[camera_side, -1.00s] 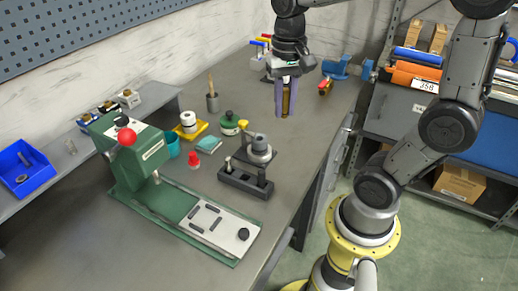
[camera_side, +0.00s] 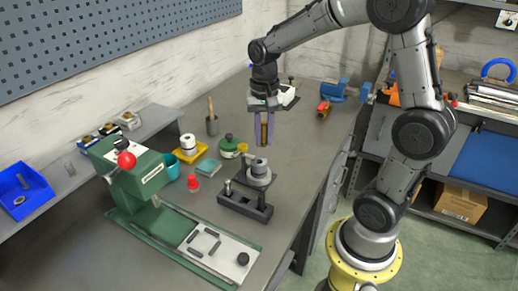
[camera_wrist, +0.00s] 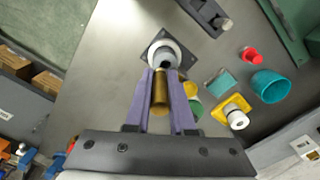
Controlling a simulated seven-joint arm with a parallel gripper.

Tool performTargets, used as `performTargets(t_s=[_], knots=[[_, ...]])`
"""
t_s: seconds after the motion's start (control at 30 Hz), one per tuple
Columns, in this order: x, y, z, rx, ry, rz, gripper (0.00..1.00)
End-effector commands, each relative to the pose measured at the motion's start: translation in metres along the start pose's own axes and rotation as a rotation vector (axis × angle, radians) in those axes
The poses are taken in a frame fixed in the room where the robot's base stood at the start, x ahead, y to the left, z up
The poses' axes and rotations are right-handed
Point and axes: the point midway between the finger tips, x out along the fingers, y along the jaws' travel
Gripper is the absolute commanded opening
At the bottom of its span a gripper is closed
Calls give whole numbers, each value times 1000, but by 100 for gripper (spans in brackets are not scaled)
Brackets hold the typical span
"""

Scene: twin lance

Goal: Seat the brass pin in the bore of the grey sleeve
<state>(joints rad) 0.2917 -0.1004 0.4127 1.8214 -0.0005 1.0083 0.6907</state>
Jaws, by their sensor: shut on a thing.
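My gripper (camera_side: 264,141) is shut on the brass pin (camera_side: 264,126), which hangs upright between the two purple fingers. The grey sleeve (camera_side: 259,169) stands on a dark square base plate on the bench, just below and slightly left of the fingertips in the side view. In the wrist view the brass pin (camera_wrist: 160,98) lies between the fingers of my gripper (camera_wrist: 163,75), and the sleeve (camera_wrist: 167,55) shows just beyond the tips. The pin looks outside the sleeve. The gap between them is hard to judge, and the bore is partly hidden.
A dark block with upright pegs (camera_side: 245,201) stands close in front of the sleeve. A green press (camera_side: 140,170) stands at left. A green-topped round part (camera_side: 228,146), a yellow tray (camera_side: 190,155) and a red piece (camera_side: 193,183) lie nearby. The bench right of the sleeve is clear.

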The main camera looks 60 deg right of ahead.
Motion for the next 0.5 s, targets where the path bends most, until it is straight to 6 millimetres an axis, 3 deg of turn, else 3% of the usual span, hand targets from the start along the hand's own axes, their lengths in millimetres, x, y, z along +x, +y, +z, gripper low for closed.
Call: performTargets(t_s=[0.3,0.5], knots=[[26,-12,-15,0,-2,2,0],[49,-11,-14,0,0,0,0]])
